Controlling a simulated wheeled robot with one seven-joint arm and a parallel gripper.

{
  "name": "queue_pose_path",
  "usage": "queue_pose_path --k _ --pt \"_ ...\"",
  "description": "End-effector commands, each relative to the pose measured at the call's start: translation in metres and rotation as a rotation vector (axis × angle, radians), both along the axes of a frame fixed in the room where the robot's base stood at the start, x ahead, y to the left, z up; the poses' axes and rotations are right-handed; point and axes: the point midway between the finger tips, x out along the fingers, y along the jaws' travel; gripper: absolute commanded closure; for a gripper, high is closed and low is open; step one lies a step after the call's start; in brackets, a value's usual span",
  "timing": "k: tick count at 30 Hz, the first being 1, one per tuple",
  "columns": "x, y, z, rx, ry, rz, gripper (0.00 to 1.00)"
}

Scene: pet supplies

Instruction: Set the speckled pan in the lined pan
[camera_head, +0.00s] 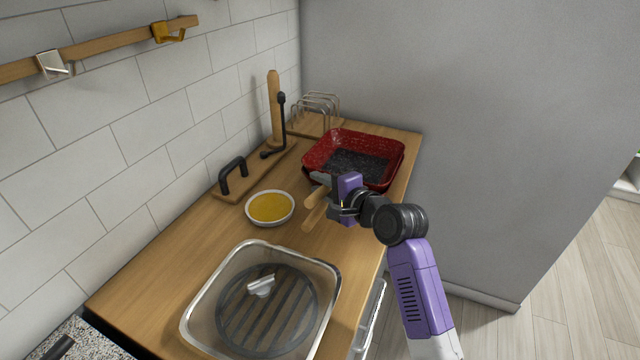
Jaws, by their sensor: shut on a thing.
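The speckled pan (393,148) is red and square with raised walls and a dark speckled floor, at the far end of the counter. My gripper (335,185) is at its near side and appears shut on its near wall; the fingertips are partly hidden. I cannot tell whether the pan is clear of the counter. A square, see-through pan shape with a pale rim (325,268) lies at the near end of the counter. A dark round disc with lines (253,318) shows in it, which I take for the lined pan. A silver knob-like piece sits over its middle.
A white bowl with yellow contents (270,207) stands between the two pans. Light wooden pieces (314,217) show beside my gripper. A board with a black handle (233,178), an upright wooden piece (274,105) and a wire rack (318,108) line the wall. A grey wall bounds the right.

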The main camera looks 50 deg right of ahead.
Motion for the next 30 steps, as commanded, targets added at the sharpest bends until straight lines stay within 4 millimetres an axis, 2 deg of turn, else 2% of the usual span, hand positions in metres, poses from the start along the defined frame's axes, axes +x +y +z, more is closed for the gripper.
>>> queue_pose_path --k 1,2,5,20,23,30 --pt "0.0 -0.001 0.003 -0.007 -0.006 -0.001 1.0" --pt "0.0 -0.001 0.003 -0.007 -0.006 -0.001 0.71" --pt "0.0 -0.001 0.003 -0.005 -0.005 0.0 0.51" --pt "-0.002 0.001 -0.004 0.006 0.007 0.001 0.51" --pt "-0.008 0.002 -0.002 0.004 0.006 0.0 0.51" --pt "-0.044 0.008 0.01 0.001 0.001 -0.001 0.51"
